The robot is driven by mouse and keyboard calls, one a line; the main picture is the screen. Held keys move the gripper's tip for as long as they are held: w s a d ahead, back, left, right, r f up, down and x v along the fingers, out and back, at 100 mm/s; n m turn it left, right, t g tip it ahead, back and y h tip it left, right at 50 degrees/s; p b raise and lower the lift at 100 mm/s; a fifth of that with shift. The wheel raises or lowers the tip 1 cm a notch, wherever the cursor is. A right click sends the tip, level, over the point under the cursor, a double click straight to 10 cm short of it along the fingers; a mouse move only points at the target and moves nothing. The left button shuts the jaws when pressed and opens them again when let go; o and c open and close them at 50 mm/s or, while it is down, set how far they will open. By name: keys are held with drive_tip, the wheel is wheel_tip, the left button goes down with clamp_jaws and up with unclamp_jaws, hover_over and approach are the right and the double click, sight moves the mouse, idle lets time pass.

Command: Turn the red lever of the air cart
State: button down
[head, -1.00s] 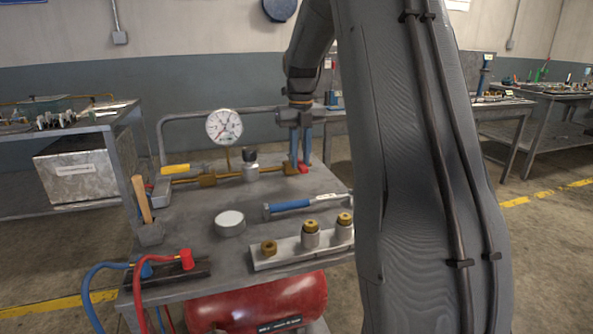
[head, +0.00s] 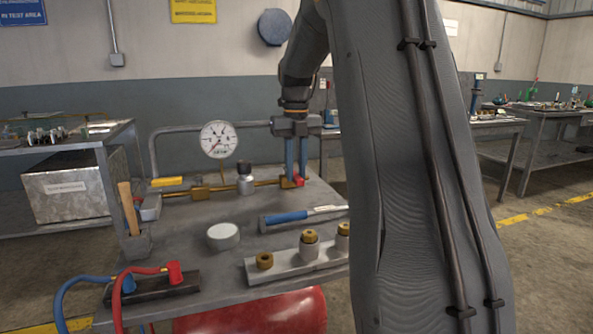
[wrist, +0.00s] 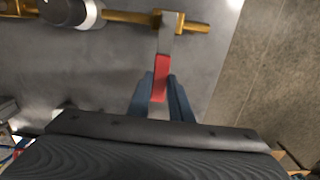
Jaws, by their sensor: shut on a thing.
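The air cart (head: 195,262) is a grey-topped cart with a brass pipe, a round gauge and a red tank below. The red lever (head: 299,180) sits at the right end of the brass pipe, mostly hidden by my gripper in the head view. In the wrist view the red lever (wrist: 161,78) points away from the pipe, roughly square to it, on a grey metal arm. My gripper (head: 296,178) reaches down over it. In the wrist view the blue fingers of my gripper (wrist: 160,86) are shut on the red end of the lever, one on each side.
The pressure gauge (head: 217,140) and a grey regulator (head: 245,180) stand along the pipe. Red and blue hoses (head: 120,290) loop at the front left.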

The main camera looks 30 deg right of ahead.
sight(296, 175)
drive_tip(key=c, duration=1.6)
unclamp_jaws()
drive_tip(key=shift+r, duration=0.15)
wheel_tip(296, 175, up, 8)
drive_tip(key=shift+f+p, duration=0.15)
drive_tip(key=shift+p, duration=0.4)
